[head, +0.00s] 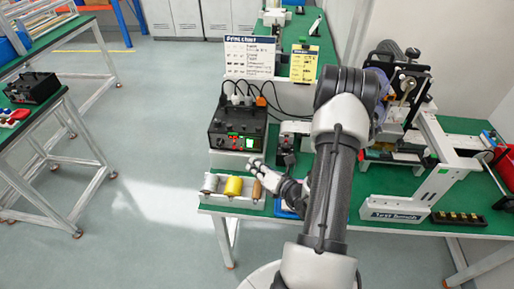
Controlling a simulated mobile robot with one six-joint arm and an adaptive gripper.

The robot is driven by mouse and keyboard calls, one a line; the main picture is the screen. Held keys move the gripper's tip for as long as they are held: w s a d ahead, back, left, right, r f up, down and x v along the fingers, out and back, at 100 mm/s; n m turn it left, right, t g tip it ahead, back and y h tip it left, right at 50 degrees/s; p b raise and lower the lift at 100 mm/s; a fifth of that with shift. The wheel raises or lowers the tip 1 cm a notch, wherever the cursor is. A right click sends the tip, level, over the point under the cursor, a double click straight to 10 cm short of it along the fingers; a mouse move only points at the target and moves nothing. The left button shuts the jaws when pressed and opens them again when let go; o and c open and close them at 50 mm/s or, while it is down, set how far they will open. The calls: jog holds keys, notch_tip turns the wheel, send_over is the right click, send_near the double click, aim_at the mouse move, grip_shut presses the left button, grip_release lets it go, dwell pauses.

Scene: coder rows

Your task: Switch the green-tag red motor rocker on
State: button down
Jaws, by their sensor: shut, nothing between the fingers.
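A black control box (222,113) stands on the green bench left of my arm. Its front bears a bright green patch (249,142) and a small red part (233,134); which of these is the green-tag red motor rocker, and its position, is too small to tell. My gripper (254,164) is just below and in front of the box's lower right front, pointing up and left. It looks apart from the box, though depth is hard to judge. Its fingers are shut and empty.
A grey tray (221,198) with white, yellow and brown cylinders lies in front of the box. A small black device (287,145) stands right of it. Cables rise behind the box, near a printed sign (249,58). Machinery fills the right bench.

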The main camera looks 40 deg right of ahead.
jog(key=shift+w+d+f, duration=0.2)
jog(key=shift+w+d, duration=0.55)
jog(key=shift+d, duration=0.1)
jog(key=shift+w+d+f, duration=0.15)
jog(key=shift+w+d, duration=0.55)
jog(key=shift+d, duration=0.1)
jog(key=shift+w+d+b, duration=0.25)
jog(key=shift+d+b, duration=0.05)
jog(key=shift+w+d+f, duration=0.1)
jog(key=shift+w+d, duration=0.1)
jog(key=shift+d, duration=0.05)
dwell(1.0)
jog(key=shift+s+a, duration=0.5)
jog(key=shift+a, duration=0.05)
dwell(0.3)
jog(key=shift+s+a+r+p, duration=0.15)
jog(key=shift+s+a+r, duration=0.1)
jog(key=shift+s+a, duration=0.65)
jog(key=shift+s+a+r+p, duration=0.15)
jog(key=shift+s+a+r, duration=0.1)
jog(key=shift+s+a, duration=0.6)
jog(key=shift+w+a, duration=0.15)
